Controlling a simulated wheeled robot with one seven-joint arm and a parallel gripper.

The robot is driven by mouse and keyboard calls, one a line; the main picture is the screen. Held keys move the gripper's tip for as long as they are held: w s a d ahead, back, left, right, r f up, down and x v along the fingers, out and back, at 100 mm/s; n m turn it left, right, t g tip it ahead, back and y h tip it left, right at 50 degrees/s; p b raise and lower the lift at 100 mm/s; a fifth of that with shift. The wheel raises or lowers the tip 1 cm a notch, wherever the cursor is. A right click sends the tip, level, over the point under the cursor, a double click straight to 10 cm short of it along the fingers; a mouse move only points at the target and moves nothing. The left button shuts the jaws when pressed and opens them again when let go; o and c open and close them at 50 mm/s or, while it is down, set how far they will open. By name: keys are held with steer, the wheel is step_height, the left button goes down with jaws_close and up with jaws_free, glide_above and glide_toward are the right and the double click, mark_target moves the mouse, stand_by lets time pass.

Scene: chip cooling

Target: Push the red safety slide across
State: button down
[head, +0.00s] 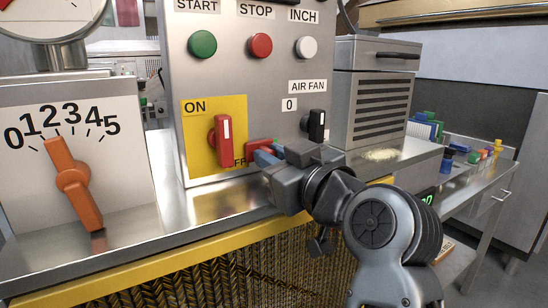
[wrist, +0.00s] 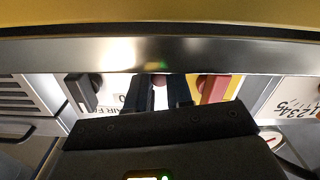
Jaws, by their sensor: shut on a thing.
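The red safety slide (head: 260,146) is a small red block low on the steel control panel, at the right edge of the yellow ON/OFF plate (head: 202,108). My gripper (head: 266,156) reaches it from the right, with its blue-grey fingertips against the block and hiding part of it. In the wrist view my gripper (wrist: 159,92) shows two dark fingers a little apart, shut on the slide, which is mostly hidden there.
A black AIR FAN knob (head: 316,124) sits close above my gripper. Green (head: 202,44), red (head: 260,46) and white (head: 307,47) buttons are higher up. An orange dial handle (head: 73,180) stands at left. A steel ledge (head: 215,203) with a yellow edge runs below.

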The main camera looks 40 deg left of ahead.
steer(key=shift+s+a, duration=0.3)
steer(key=shift+s, duration=0.4)
steer(key=shift+s+a, duration=0.25)
steer(key=shift+s, duration=0.4)
steer(key=c, duration=1)
jaws_free()
